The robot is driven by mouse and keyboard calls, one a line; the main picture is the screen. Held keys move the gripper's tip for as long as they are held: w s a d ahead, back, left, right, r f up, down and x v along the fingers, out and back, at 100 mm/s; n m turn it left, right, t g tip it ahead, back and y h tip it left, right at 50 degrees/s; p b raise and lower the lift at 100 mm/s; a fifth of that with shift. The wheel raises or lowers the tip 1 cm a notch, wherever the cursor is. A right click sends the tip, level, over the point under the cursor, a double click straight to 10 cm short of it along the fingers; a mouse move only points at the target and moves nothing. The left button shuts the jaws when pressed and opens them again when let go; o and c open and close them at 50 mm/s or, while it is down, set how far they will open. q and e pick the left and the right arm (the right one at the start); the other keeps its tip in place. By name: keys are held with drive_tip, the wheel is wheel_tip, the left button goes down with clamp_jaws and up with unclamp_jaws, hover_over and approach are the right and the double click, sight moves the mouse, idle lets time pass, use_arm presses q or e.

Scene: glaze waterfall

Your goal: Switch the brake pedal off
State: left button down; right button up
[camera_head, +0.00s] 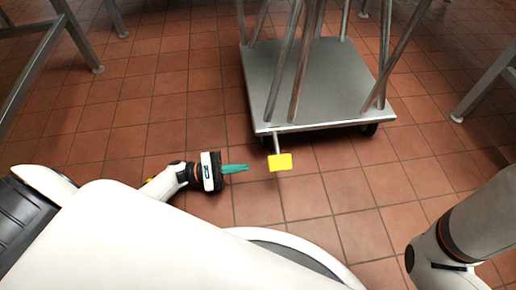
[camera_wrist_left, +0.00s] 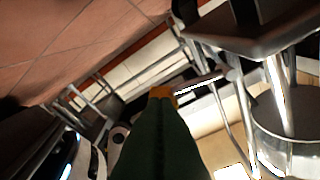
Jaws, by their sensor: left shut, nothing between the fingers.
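The brake pedal (camera_head: 280,162) is a small yellow plate on a short metal rod at the front edge of the grey cart. My left gripper (camera_head: 246,168) has teal fingers, shut and empty, pointing right at the pedal. In the head view a small gap shows between the fingertips and the pedal's left edge. In the left wrist view the shut fingers (camera_wrist_left: 161,100) point at an orange-yellow patch (camera_wrist_left: 162,91) that seems to be the pedal, partly hidden behind the tips. My right arm shows at the lower right, but its gripper is out of view.
The cart's flat deck (camera_head: 325,80) carries several slanted metal poles (camera_head: 300,60). A dark wheel (camera_head: 369,130) shows under its right front corner. Metal table legs stand at left (camera_head: 80,40) and right (camera_head: 485,85). The red tile floor (camera_head: 240,205) around the pedal is clear.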

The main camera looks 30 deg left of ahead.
sight(277, 148)
use_arm(q)
drive_tip(key=b+x, duration=0.2)
drive_tip(key=x, duration=0.7)
drive_tip(key=shift+d, duration=0.15)
